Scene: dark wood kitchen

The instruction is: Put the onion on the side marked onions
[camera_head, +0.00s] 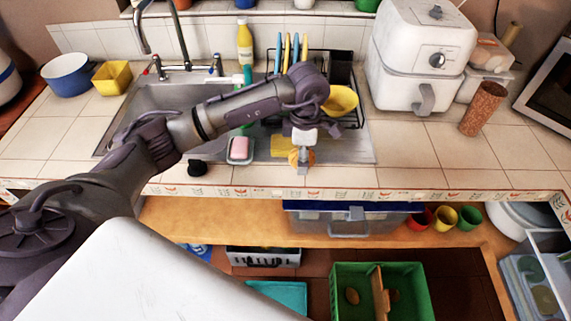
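My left gripper (302,160) points down at the front of the sink, above the counter's front edge. A round orange-brown thing (293,157), which looks like the onion, shows on both sides of its near pale finger. The far finger is hidden, so I cannot tell whether the gripper is shut on it. A green crate (338,312) stands low in the cupboard below, with a wooden divider (378,292) across it. A brown roundish thing lies in its left part (352,296) and another in its right part (394,295). No side label is readable. My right gripper is not in view.
A yellow sponge (282,147) and a dish with pink soap (239,149) are beside the gripper. A shelf (190,217) with a lidded bin (348,222) and several coloured cups (445,217) lies between counter and crate. A white air fryer (420,55) stands right.

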